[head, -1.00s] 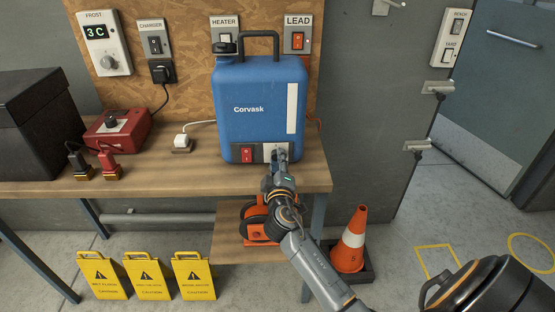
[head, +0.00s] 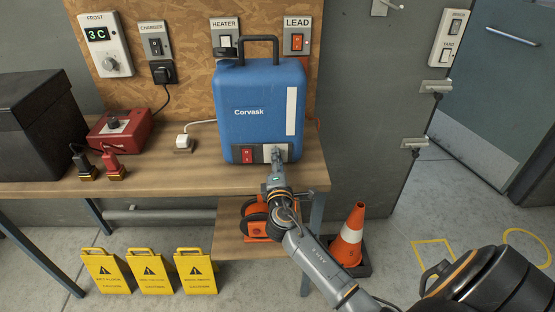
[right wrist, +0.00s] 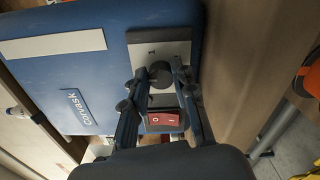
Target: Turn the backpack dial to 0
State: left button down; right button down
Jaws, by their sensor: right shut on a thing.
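The blue Corvask backpack (head: 250,95) stands upright on the wooden bench. Low on its front are a red rocker switch (head: 247,154) and a pale dial panel. The dark round dial (right wrist: 160,74) shows in the right wrist view, on the pale panel (right wrist: 175,50) with a "1" mark; its exact setting cannot be made out. My right gripper (head: 277,153) is at the dial, with one finger on each side, shut on it. In the head view the gripper hides the dial. My left gripper is not in view.
A red charger box (head: 118,130) and two clamps stand left on the bench (head: 200,177). A black box (head: 45,125) is further left. An orange reel (head: 258,222) sits on the lower shelf. A traffic cone (head: 350,238) and yellow caution signs (head: 195,272) stand on the floor.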

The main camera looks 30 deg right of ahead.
dwell(0.4)
jog(key=c, duration=1.1)
grip_release()
jog(key=shift+o, duration=0.2)
jog(key=v, duration=1.2)
jog(key=shift+f, duration=0.1)
